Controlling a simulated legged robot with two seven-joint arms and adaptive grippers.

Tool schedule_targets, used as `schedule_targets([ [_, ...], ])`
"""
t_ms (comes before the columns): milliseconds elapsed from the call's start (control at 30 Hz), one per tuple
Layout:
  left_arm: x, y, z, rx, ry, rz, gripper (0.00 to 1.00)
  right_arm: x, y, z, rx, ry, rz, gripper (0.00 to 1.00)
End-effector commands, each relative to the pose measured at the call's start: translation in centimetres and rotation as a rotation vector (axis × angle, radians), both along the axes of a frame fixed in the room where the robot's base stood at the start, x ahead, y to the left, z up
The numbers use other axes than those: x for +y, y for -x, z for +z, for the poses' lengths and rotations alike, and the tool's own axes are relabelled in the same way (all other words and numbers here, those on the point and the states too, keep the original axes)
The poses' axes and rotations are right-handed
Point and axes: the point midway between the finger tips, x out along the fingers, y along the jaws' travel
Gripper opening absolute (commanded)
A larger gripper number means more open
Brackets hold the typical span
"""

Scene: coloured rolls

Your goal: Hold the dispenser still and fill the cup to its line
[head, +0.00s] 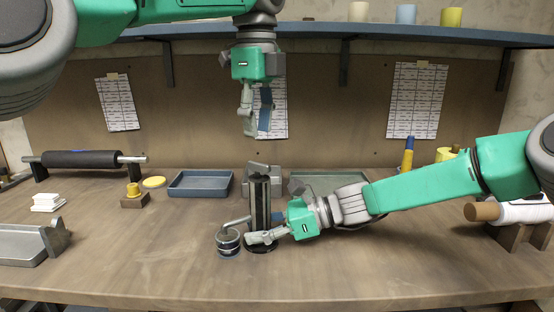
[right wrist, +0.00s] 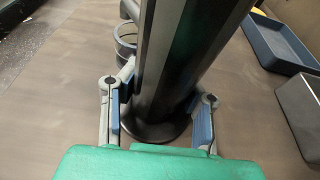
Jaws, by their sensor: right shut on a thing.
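The dispenser (head: 260,200) is a dark upright column on a round base, standing at the middle of the bench. It fills the middle of the right wrist view (right wrist: 178,60). A grey spout (head: 236,222) reaches left from it over the cup (head: 228,243), a small metallic cup with a dark band, on the bench. The cup is partly hidden behind the dispenser in the right wrist view (right wrist: 125,42). My right gripper (head: 262,238) is shut on the dispenser low down, a finger on each side. My left gripper (head: 256,120) hangs above the dispenser, fingers pointing down, apart and empty.
A blue tray (head: 200,184) and a green tray (head: 330,183) lie behind. A black roller (head: 80,159) and white blocks (head: 47,202) are left; a white roll (head: 525,212) is right. A shelf (head: 330,32) spans the back. The bench front is clear.

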Motion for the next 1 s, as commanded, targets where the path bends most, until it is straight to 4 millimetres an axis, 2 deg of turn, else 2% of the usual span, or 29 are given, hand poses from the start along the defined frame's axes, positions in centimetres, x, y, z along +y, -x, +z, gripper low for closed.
schedule_targets([
  [33, 0.1, 0.0, -0.4, 0.000, -0.004, 0.001, 0.24, -0.2, 0.0, -0.7, 0.005, 0.009, -0.001, 0.00],
  [600, 0.1, 0.0, -5.6, 0.004, 0.001, 0.001, 0.24, -0.2, 0.0, -0.7, 0.004, 0.009, -0.003, 0.00],
  [1000, 0.1, 0.0, -6.8, 0.002, 0.003, 0.001, 0.24, -0.2, 0.0, -0.7, 0.003, 0.009, -0.003, 0.00],
])
